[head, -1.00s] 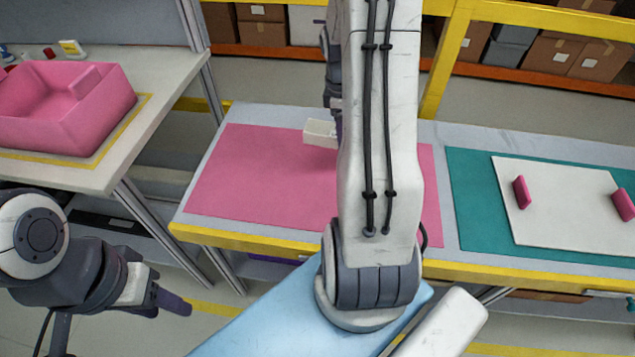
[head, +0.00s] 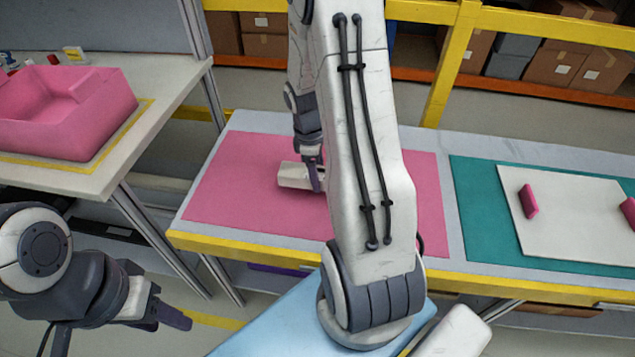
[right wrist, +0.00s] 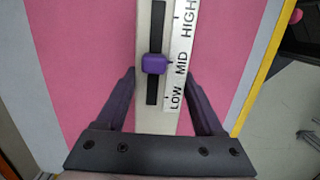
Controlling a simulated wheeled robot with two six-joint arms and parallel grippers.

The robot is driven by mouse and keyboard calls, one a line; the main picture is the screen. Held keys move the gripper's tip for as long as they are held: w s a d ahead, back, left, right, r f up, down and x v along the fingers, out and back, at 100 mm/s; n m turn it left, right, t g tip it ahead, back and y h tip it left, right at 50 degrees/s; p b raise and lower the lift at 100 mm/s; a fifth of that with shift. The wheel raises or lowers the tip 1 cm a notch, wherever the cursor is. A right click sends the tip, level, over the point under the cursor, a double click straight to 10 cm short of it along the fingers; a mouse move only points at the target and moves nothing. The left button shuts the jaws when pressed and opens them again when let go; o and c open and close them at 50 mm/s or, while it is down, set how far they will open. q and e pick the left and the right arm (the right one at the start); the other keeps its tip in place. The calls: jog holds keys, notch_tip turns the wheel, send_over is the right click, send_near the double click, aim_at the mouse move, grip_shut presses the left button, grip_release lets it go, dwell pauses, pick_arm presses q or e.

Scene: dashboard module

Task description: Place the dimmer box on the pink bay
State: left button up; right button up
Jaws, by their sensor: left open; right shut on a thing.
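The dimmer box (head: 293,175) is a cream block over the left-middle part of the pink bay (head: 235,190), a flat pink area on the table. In the right wrist view the dimmer box (right wrist: 145,115) shows a black slot, a purple slider knob at MID and a LOW, MID, HIGH label. My right gripper (head: 316,178) is shut on the box, with a purple finger on each side in the right wrist view (right wrist: 160,90). I cannot tell whether the box touches the bay. My left gripper (head: 172,315) is open and empty, low at the left, away from the table.
A teal area (head: 480,225) with a white board (head: 570,215) and pink blocks lies to the right. A pink bin (head: 65,115) stands on the left table. A yellow edge (head: 240,251) runs along the table front. My right arm hides part of the bay.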

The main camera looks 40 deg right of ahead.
jog(key=shift+f, duration=1.65)
jog(key=shift+f+b, duration=0.2)
jog(key=shift+b, duration=0.15)
jog(key=o, duration=1.6)
jog(key=shift+c, duration=0.2)
jog(key=shift+r, duration=0.1)
